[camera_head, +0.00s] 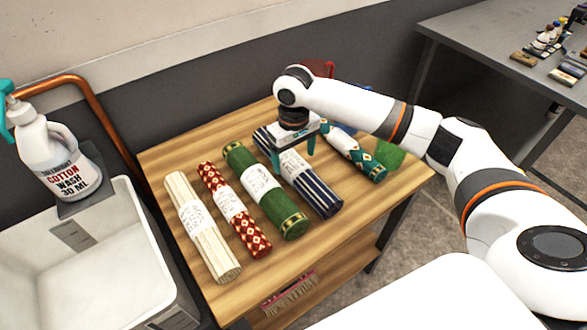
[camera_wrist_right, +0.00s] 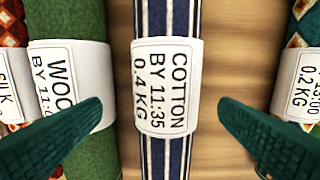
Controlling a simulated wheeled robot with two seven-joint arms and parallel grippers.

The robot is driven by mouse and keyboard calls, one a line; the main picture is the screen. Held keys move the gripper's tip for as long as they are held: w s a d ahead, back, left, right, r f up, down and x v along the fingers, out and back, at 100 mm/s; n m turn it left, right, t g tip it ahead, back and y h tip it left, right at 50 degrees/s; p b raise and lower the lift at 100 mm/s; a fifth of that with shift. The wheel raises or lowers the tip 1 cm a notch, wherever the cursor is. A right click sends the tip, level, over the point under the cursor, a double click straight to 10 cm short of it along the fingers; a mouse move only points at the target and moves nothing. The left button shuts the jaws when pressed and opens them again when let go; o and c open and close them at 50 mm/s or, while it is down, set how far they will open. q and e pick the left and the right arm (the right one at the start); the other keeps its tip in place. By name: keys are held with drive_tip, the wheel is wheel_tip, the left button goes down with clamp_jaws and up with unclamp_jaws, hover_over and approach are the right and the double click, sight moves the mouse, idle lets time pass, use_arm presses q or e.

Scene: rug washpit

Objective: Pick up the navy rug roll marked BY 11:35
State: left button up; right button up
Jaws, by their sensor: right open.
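The navy rug roll (camera_head: 323,198) with white stripes lies on the wooden table, between a green roll and a teal patterned roll. In the right wrist view the navy roll (camera_wrist_right: 168,20) runs upright through the middle, and its white band reads COTTON, BY 11:35, 0.4 KG. My right gripper (camera_head: 293,155) is open above this roll at its label. In the wrist view the two teal fingers of the right gripper (camera_wrist_right: 160,108) stand on either side of the roll, apart from it. My left gripper is not in view.
The green roll (camera_head: 284,217) lies close on the left, its label partly reading WOO. A red patterned roll (camera_head: 254,238) and a cream roll (camera_head: 221,262) lie further left. The teal patterned roll (camera_head: 371,167) lies right. A white basin (camera_head: 152,240) and spray bottle (camera_head: 45,150) stand left.

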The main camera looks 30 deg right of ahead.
sight(294, 160)
drive_tip(key=shift+w+d+f, duration=0.1)
drive_tip(key=shift+w+f, duration=0.1)
drive_tip(key=shift+f, duration=0.85)
drive_tip(key=shift+w+d+f, duration=0.1)
drive_tip(key=shift+w+f, duration=0.1)
drive_tip(key=shift+f, duration=0.8)
drive_tip(key=shift+w+d+f, duration=0.1)
drive_tip(key=shift+w+f, duration=0.1)
drive_tip(key=shift+f, duration=0.85)
drive_tip(key=shift+c, duration=0.5)
drive_tip(key=c, duration=1.2)
